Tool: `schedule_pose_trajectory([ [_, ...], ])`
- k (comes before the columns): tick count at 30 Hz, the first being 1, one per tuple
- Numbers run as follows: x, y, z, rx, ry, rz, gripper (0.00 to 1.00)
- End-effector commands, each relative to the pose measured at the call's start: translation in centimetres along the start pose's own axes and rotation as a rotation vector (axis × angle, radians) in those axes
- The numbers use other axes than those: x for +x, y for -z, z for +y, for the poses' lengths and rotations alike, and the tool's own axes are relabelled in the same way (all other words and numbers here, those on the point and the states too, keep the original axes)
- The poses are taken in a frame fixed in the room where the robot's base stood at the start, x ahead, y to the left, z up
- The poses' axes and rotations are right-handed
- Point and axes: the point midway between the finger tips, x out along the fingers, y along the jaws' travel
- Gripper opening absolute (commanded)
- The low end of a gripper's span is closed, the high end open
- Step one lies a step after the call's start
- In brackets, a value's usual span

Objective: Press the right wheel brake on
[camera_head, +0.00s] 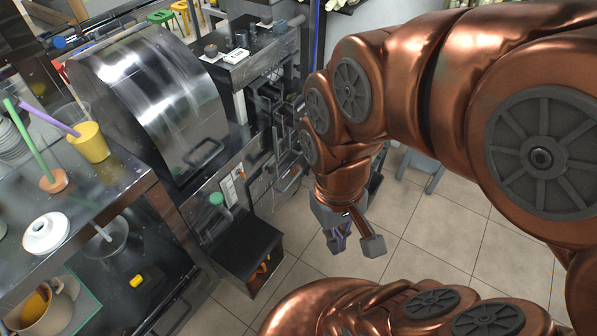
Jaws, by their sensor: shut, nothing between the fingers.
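The sugarcane press cart has a shiny curved metal cover (165,90) at the upper left. I cannot clearly make out a right wheel or its brake. A dark box (247,243) stands low at the cart's near end, with small orange parts (263,266) in its shadowed opening. I cannot tell what they are. My gripper (355,243) points down over the tiled floor, to the right of the box and apart from it. It is shut and empty.
A metal counter (120,182) at the left holds a yellow drink cup (89,142) and a white lid (46,234). Metal handles and frames stick out from the cart's side. A grey stool (425,163) stands behind.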

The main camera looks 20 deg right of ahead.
Motion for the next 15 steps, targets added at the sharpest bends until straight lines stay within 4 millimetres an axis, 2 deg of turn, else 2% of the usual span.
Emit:
schedule_pose_trajectory([
  [10, 0.1, 0.2, 0.0, -0.002, 0.002, 0.0, 0.0],
  [13, 0.5, 1.2, -0.2, -0.014, 0.013, 0.001, 0.0],
  [15, 0.8, 2.7, -0.5, -0.03, 0.028, 0.009, 0.0],
])
